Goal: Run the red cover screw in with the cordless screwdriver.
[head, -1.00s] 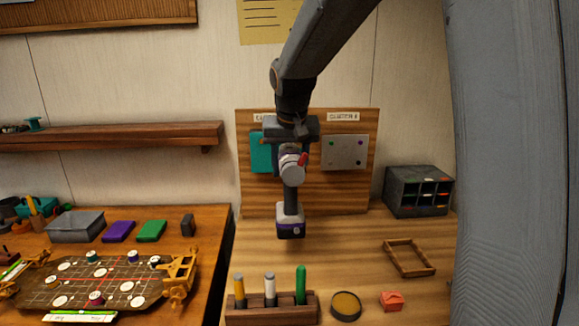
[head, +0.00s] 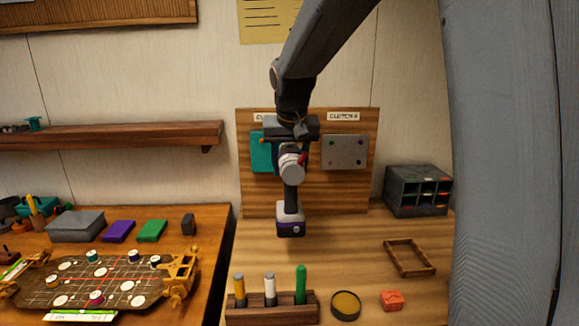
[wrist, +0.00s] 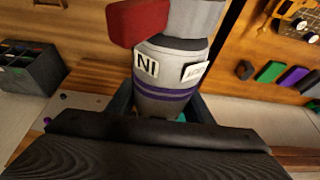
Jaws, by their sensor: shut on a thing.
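The cordless screwdriver (head: 291,190) is grey and white with a purple band and a red part. It hangs upright in front of the wooden board, its battery end low. My gripper (head: 291,130) is shut on it near its top. In the wrist view the screwdriver (wrist: 168,80) fills the middle, with a red piece and printed labels. A teal cover (head: 259,152) on the board is partly hidden behind my gripper and the tool. A grey plate (head: 345,153) with small coloured screws sits to its right. I cannot make out the red cover screw or the bit's tip.
A dark organiser (head: 418,190) stands at the right, with an empty wooden frame (head: 409,258) before it. A tool rack (head: 271,309), a round dish (head: 345,305) and a red block (head: 391,300) line the front.

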